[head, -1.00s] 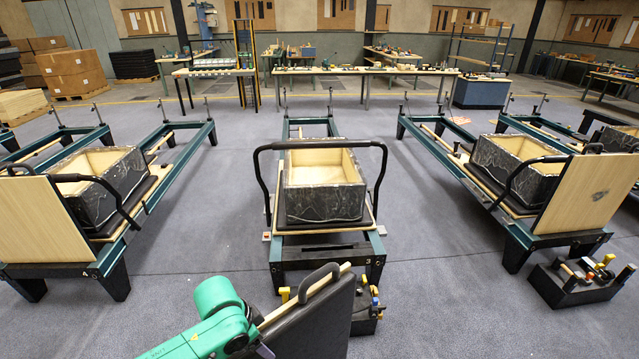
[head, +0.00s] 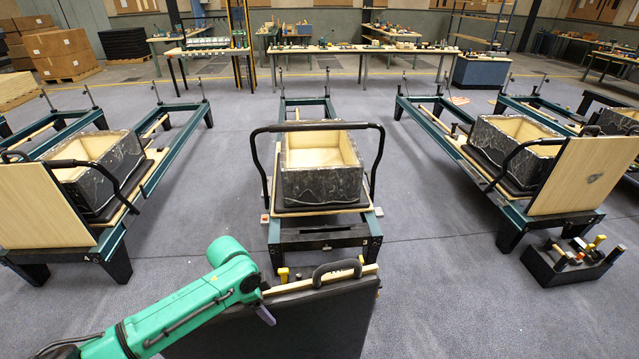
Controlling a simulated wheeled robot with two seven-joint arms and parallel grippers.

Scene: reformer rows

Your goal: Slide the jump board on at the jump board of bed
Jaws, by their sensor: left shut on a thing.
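The jump board (head: 300,325) is a dark padded panel with a pale wooden edge and a black handle (head: 337,268) on top. It stands upright at the bottom centre, in front of the middle bed (head: 318,243). My left gripper (head: 264,298) is shut on the board's upper left edge; its fingertips are partly hidden. The near end of the middle bed is bare, with a foot bar (head: 317,127) arching above it and a box (head: 321,183) on its carriage. A gap of floor appears between board and bed. My right gripper is out of view.
A left bed has a wooden board (head: 43,207) on its near end, and a right bed has one too (head: 585,175). A black tool caddy (head: 572,262) sits on the floor at right. Grey floor between the beds is clear. Workbenches (head: 360,50) line the back.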

